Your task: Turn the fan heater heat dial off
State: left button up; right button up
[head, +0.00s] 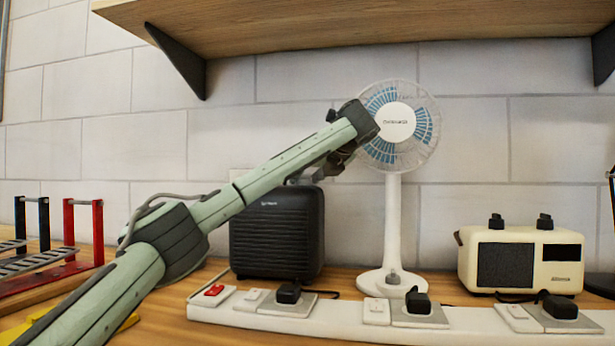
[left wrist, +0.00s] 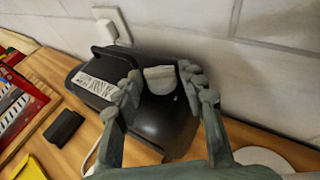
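The black fan heater (head: 277,240) stands on the bench below the end of my left arm in the head view. In the left wrist view I look down on the heater's dark top (left wrist: 160,122), which has a white printed label. A pale grey heat dial (left wrist: 160,79) shows on its top, between my left gripper's fingers (left wrist: 160,73). The fingers are apart, one on each side of the dial; I cannot tell whether they touch it. In the head view my left gripper (head: 318,170) is partly hidden by my wrist, and the dial is not visible. My right gripper is not in view.
A white fan (head: 394,225) stands right of the heater, and a cream toaster-like box (head: 520,262) farther right. A white power strip (head: 345,318) with plugs runs along the front. A wooden shelf (head: 380,28) hangs above. A wall outlet (left wrist: 113,26) is behind the heater.

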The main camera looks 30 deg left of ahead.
pick_arm(q)
jog(key=v, duration=1.2)
